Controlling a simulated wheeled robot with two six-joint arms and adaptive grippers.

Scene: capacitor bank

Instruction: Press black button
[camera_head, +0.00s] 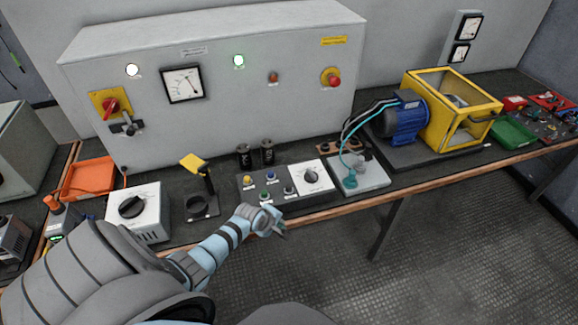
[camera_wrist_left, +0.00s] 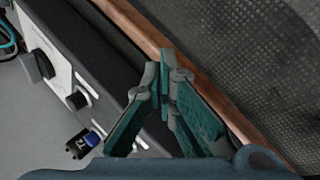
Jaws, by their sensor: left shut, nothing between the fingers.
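The black button (camera_head: 289,190) sits on the dark control box (camera_head: 238,190), left of its white dial plate. In the left wrist view the black button (camera_wrist_left: 78,100) stands out from the panel, left of my fingers. My left gripper (camera_head: 280,230) is in front of the box, close to the table's front edge. Its fingers (camera_wrist_left: 166,62) are shut with nothing between them, and they appear apart from the button. My right gripper is not in view.
A white dial plate (camera_head: 318,184) is to the right. Two black capacitors (camera_head: 267,151) stand behind. Open floor (camera_head: 330,265) lies in front of the table.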

